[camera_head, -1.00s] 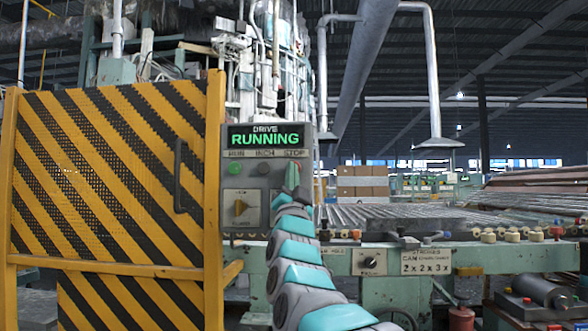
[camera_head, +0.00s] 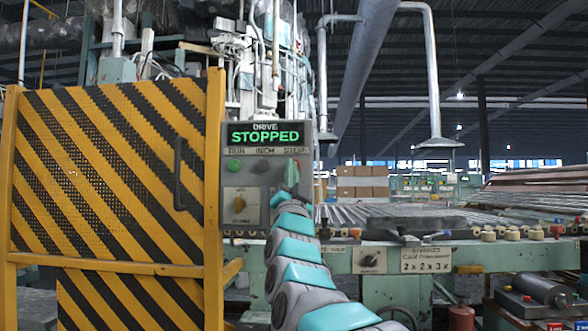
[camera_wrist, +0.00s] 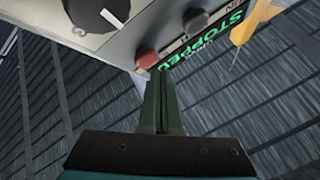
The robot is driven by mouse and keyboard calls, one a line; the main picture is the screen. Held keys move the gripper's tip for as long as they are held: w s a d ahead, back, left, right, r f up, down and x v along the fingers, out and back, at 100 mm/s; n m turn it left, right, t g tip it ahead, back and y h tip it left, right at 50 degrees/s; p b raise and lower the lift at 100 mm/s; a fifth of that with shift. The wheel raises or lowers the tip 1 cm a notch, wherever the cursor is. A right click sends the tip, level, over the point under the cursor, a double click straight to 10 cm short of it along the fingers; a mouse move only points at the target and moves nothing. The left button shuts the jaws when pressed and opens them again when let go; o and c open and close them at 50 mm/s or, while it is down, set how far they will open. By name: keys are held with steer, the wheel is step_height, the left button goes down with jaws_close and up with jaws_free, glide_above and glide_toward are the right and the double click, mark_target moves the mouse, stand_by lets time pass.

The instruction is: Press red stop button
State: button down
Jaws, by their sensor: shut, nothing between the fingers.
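The grey drive control panel (camera_head: 268,194) is upright beside the striped gate, with a lit green display (camera_head: 265,134) reading STOPPED. My gripper (camera_head: 291,172) is at the panel's right side, under the STOP label, and covers the stop button in the head view. In the wrist view, the red stop button (camera_wrist: 147,57) shows just beyond the tips of my gripper (camera_wrist: 160,73). The fingers are together with nothing between them. I cannot tell whether the tips touch the button.
The panel also has a green run button (camera_head: 233,165), a dark inch button (camera_head: 262,166) and a selector knob (camera_head: 240,204). The striped gate (camera_head: 115,170) stands left. A machine bed with glass tubes (camera_head: 375,212) lies right.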

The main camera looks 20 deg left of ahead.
steer(key=shift+s, duration=0.2)
steer(key=s+b, duration=0.1)
steer(key=s, duration=0.1)
steer(key=s+d, duration=0.1)
steer(key=s, duration=0.1)
steer(key=shift+s+d+b, duration=0.15)
steer(key=shift+s+b, duration=0.2)
steer(key=shift+b, duration=0.05)
stand_by(0.8)
